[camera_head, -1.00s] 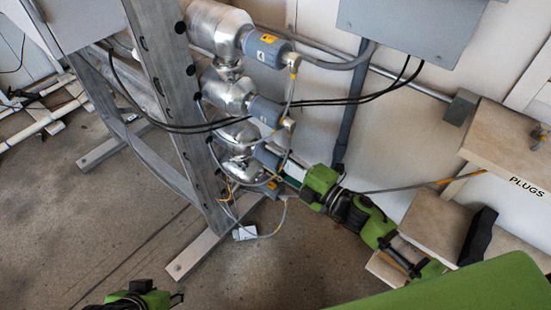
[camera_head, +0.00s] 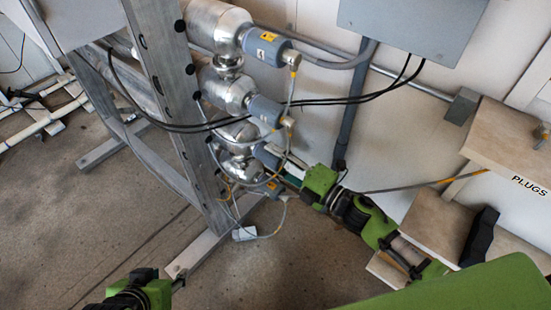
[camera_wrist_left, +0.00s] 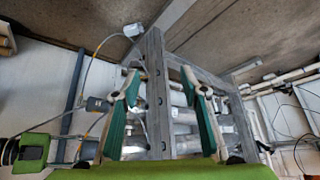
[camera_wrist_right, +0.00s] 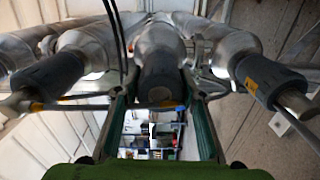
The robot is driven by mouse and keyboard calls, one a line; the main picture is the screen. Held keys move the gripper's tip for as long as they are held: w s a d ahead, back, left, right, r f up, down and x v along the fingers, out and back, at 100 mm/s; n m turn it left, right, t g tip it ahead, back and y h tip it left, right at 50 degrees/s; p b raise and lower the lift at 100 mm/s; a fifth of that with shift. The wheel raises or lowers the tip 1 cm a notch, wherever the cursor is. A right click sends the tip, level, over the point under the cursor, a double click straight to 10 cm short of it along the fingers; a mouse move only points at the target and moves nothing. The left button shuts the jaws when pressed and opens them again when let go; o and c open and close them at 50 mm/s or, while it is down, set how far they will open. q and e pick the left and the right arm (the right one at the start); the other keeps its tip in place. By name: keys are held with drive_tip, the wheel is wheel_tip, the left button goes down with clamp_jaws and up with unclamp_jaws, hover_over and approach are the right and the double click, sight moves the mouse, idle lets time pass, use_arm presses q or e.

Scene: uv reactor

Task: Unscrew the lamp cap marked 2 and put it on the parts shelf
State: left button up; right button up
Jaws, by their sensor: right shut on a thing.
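The lamp caps are blue-grey cylinders on silver reactor tubes. The third cap from the top (camera_head: 266,154) sits between the fingers of my right gripper (camera_head: 280,168); its number is hidden. In the right wrist view the dark cap (camera_wrist_right: 163,80) is between the fingertips, still in line with its silver tube. My right gripper is shut on it. My left gripper (camera_wrist_left: 166,85) is open and empty, low at the left of the head view, facing the frame. A parts shelf label is not readable.
The top cap (camera_head: 266,47) and second cap (camera_head: 264,111) carry cables. Black cables cross in front of the tubes. A metal frame post (camera_head: 167,90) stands left. At right, a shelf marked PLUGS (camera_head: 500,140) holds a plug (camera_head: 541,134). Bare floor lies lower centre.

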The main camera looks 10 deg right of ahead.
drive_tip(key=shift+n+b, duration=0.35)
drive_tip(key=shift+n, duration=0.65)
drive_tip(key=shift+n+b, duration=0.3)
drive_tip(key=shift+n, duration=0.4)
use_arm(q)
drive_tip(key=w+d+r+t+h, duration=0.1)
drive_tip(key=w+d+r+t, duration=0.1)
drive_tip(key=w, duration=0.4)
wheel_tip(320, 180, up, 2)
drive_tip(key=shift+w+t, duration=0.2)
drive_tip(key=shift+t, duration=0.6)
drive_tip(key=shift+d, duration=0.1)
use_arm(e)
drive_tip(key=shift+a+n+b, duration=0.1)
drive_tip(key=shift+n+b, duration=0.35)
drive_tip(key=shift+n, duration=0.65)
drive_tip(key=shift+n+b, duration=0.3)
drive_tip(key=shift+n, duration=0.4)
use_arm(q)
drive_tip(key=w+d+r+t+h, duration=0.1)
drive_tip(key=w+d+r+t, duration=0.2)
drive_tip(key=r, duration=0.6)
drive_tip(key=shift+w+r+t+h+b, duration=0.35)
drive_tip(key=shift+w+r+t+h, duration=0.05)
drive_tip(key=shift+w+t, duration=1)
use_arm(e)
drive_tip(key=shift+n, duration=0.8)
